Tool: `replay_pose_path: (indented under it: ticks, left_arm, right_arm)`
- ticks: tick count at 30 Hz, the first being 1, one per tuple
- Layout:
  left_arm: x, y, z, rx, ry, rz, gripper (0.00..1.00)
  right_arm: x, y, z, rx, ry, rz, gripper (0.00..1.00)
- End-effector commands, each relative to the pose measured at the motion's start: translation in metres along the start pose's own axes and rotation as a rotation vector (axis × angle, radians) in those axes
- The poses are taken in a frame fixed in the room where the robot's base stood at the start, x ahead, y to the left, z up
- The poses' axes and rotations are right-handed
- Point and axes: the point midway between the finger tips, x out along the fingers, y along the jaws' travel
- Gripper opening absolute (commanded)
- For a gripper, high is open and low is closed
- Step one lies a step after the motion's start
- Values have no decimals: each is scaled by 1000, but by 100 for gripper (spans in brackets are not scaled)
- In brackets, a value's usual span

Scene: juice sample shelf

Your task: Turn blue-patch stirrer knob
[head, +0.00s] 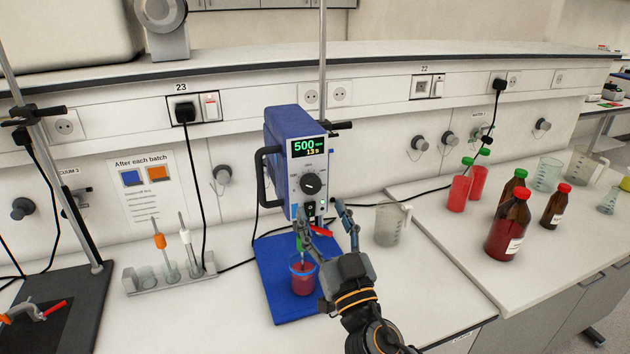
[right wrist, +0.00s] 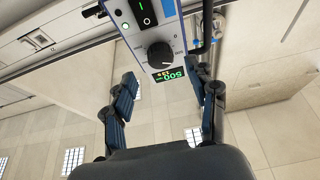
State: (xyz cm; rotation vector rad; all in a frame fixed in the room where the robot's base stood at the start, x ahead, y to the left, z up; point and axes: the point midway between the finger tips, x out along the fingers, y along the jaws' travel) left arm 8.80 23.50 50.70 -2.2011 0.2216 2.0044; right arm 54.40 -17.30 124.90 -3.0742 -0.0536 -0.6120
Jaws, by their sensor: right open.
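The overhead stirrer (head: 283,141) is a blue unit on a rod, with a handle on its left and a green display reading 500. Its round black knob (head: 311,183) sits below the display, above a switch. The knob also shows in the right wrist view (right wrist: 160,55), between the fingers and beyond their tips. My right gripper (head: 322,212) is open and empty, just below and in front of the knob, apart from it. It also shows in the right wrist view (right wrist: 160,76). My left gripper is not in view.
A beaker of red liquid (head: 303,281) stands on the blue base (head: 284,310) beneath the stirrer. A wall notice (head: 150,188) shows blue and orange squares. A clear jug (head: 388,224) stands right of the stirrer. Bottles (head: 508,229) are farther right. A rack (head: 172,280) stands left.

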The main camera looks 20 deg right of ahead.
Motion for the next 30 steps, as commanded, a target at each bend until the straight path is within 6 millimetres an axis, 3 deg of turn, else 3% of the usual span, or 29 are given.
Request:
replay_pose_path:
  ticks: [3,9,20,28,30]
  left_arm:
    - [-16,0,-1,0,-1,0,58]
    - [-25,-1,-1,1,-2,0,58]
    - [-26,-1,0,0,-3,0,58]
    - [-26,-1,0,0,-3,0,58]
    - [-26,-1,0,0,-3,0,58]
  right_arm:
    - [25,0,-5,-4,1,0,58]
    - [46,0,-1,-1,0,1,58]
    - [50,0,1,0,-1,1,58]
    - [50,0,1,0,-1,1,7]
    - [50,0,1,0,-1,1,3]
